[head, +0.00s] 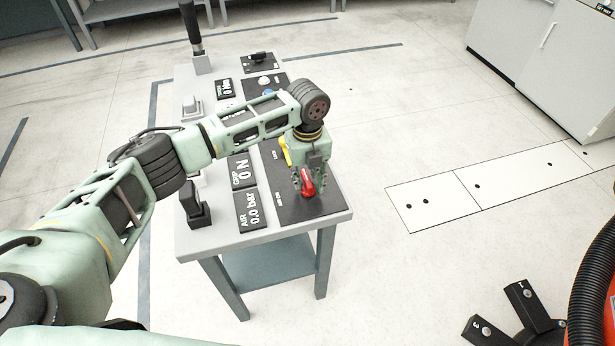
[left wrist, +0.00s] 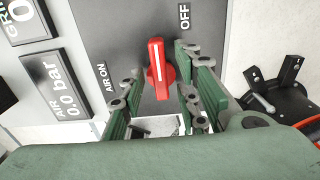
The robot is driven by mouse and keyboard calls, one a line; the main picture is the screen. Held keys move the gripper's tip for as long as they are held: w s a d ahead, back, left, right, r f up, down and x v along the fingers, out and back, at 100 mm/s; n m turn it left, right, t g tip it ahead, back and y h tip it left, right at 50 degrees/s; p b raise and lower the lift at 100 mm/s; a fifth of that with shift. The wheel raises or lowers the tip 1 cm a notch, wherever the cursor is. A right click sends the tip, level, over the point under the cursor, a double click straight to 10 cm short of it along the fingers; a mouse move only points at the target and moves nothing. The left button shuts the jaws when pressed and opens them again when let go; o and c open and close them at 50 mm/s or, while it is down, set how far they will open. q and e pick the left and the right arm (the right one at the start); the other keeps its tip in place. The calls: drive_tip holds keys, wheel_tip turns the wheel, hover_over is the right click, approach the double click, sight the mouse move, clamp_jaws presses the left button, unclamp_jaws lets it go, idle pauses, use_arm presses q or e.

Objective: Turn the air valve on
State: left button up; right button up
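The air valve is a red handle (head: 308,183) on a dark panel at the near right corner of the table. In the left wrist view the red handle (left wrist: 158,66) has its white line pointing between the "AIR ON" and "OFF" labels. My left gripper (head: 308,180) is above the handle, pointing down. In the left wrist view its fingers (left wrist: 160,84) are apart, one on each side of the handle, and I see gaps on both sides. The air display (left wrist: 58,88) reads 0.0 bar.
The grey table (head: 335,222) carries more panels, a grip display (head: 242,170) reading 0 N, a black switch (head: 195,207) and a yellow handle (head: 285,150). A black lever (head: 194,30) stands at the far end. Floor to the right is clear up to a cabinet (head: 535,60).

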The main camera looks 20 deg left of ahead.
use_arm(q)
clamp_jaws()
use_arm(e)
drive_tip(key=shift+s+f, duration=0.1)
drive_tip(key=shift+s, duration=1)
